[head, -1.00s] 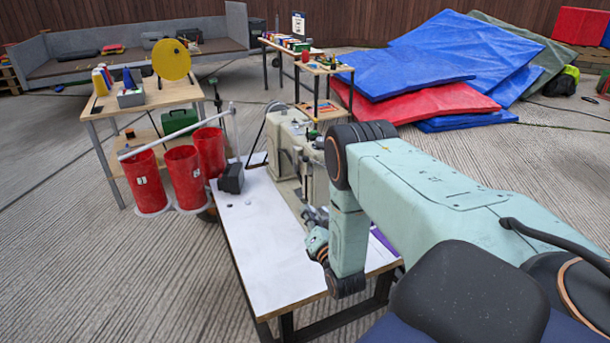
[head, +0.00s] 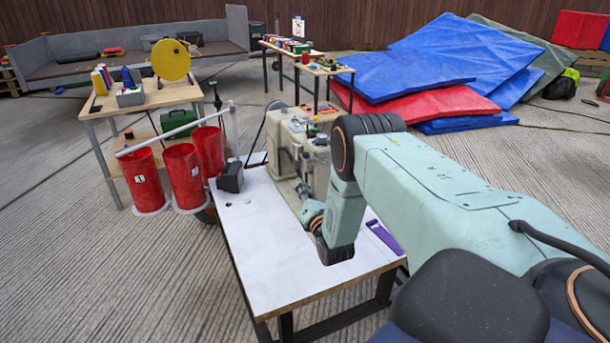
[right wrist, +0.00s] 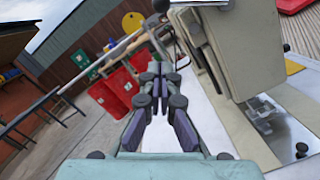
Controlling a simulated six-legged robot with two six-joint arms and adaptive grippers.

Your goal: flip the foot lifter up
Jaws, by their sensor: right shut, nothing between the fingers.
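The cream sewing machine (head: 290,140) stands on the white table. It also shows large at the right of the right wrist view (right wrist: 235,45), with its metal presser foot (right wrist: 262,112) above a bright plate. I cannot single out the foot lifter lever. My right gripper (right wrist: 160,70) is shut and empty, pointing past the machine's head, left of the presser foot in the picture and apart from it. In the head view my wrist is close to the machine's near end, and the fingertips are hard to make out there. My left gripper is not in view.
The white table (head: 265,255) has free room at the front. A purple tool (head: 383,237) lies at its right edge, and a dark box (head: 230,177) sits at its left edge.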

